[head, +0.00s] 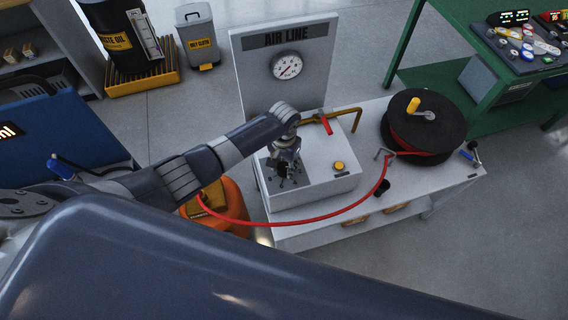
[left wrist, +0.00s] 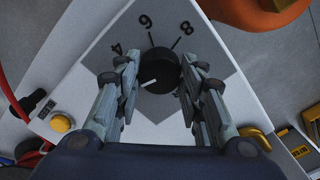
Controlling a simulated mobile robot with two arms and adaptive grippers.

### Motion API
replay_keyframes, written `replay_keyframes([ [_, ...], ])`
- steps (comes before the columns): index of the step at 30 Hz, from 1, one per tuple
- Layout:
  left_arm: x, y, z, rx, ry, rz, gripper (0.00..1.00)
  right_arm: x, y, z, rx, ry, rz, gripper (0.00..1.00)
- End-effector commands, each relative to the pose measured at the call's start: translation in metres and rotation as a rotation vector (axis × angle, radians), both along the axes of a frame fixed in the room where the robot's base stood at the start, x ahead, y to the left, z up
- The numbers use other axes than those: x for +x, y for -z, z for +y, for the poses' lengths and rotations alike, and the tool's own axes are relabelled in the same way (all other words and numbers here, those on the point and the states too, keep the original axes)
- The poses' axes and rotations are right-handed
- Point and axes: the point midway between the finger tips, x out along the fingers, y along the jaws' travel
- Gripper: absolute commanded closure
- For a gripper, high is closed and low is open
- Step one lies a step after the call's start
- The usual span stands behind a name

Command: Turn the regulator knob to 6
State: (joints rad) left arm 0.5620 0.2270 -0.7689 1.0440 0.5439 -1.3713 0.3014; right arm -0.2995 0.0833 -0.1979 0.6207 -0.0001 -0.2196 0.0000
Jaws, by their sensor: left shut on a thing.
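The regulator knob (left wrist: 161,72) is round and black with a white pointer mark, on a white-and-grey panel (left wrist: 78,85). In the left wrist view the mark points to the lower left, below the 4; the 6 is above the knob and the 8 is at upper right. My left gripper (left wrist: 160,80) has its fingers on both sides of the knob, shut on it. In the head view my left gripper (head: 286,166) points down at the top of the white regulator box (head: 312,190) and hides the knob. My right gripper is not in view.
A pressure gauge (head: 287,66) is on the AIR LINE board (head: 318,58) behind the box. A yellow button (head: 339,166), a red-handled valve (head: 326,125), a hose reel (head: 428,130) and a red hose (head: 335,217) are nearby. An orange tank (head: 229,200) stands left of the bench.

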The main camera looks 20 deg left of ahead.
Motion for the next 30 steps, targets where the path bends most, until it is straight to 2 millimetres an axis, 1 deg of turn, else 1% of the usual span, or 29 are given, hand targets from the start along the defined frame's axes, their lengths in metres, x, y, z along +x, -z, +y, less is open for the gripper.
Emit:
replay_keyframes([
  [5,-0.0002,-0.0001,0.0001,0.0,0.052,0.0,0.87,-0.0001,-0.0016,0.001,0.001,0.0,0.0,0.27],
  [11,-0.0003,-0.0004,0.0,0.0,0.182,0.001,0.87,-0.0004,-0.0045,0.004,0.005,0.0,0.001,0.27],
  [17,-0.0005,-0.0001,0.0001,0.001,0.363,0.002,0.87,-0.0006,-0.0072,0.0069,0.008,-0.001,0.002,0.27],
  [30,0.0,0.0003,0.0001,0.0,0.782,0.0,0.87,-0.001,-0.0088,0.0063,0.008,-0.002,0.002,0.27],
])
